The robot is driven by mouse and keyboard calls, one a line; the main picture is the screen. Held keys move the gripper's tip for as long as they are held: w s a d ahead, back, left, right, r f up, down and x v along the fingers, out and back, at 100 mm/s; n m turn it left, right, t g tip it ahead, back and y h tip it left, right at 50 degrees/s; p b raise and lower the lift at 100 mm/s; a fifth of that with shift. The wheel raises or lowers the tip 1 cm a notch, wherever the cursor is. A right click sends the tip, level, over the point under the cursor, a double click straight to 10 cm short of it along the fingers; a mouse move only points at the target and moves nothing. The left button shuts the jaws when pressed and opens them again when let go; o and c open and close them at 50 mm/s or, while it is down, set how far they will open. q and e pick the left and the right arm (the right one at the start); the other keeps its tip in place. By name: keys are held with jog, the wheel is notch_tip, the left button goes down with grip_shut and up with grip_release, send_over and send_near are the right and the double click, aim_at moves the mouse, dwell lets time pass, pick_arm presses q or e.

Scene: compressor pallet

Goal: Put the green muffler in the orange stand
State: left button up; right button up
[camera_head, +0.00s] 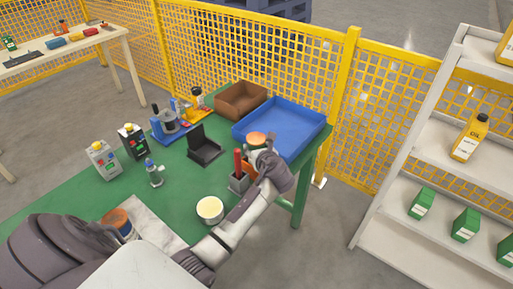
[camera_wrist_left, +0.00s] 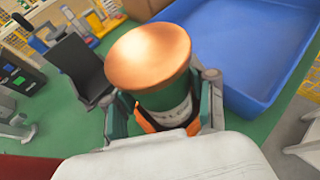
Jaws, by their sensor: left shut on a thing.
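The green muffler (camera_wrist_left: 168,95) is a green cylinder with a copper-coloured top and a pale label. My left gripper (camera_wrist_left: 162,118) is shut around its sides, one finger on each side. In the head view the muffler's copper top (camera_head: 257,138) shows above my left gripper (camera_head: 262,158), near the front of the blue tray. Orange pieces (camera_wrist_left: 150,124) show low against the muffler in the wrist view; I cannot tell whether they belong to the orange stand. The muffler's lower end is hidden. My right gripper is not in view.
A blue tray (camera_head: 318,124) and a brown box (camera_head: 222,106) stand at the back. A red upright piece (camera_head: 238,160) is just left of the gripper. A black bracket (camera_head: 206,148), a cream-topped tin (camera_head: 210,209) and several containers stand on the green table (camera_head: 178,193).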

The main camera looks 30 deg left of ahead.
pick_arm(q)
jog(key=o, duration=1.5)
jog(key=shift+f, duration=0.1)
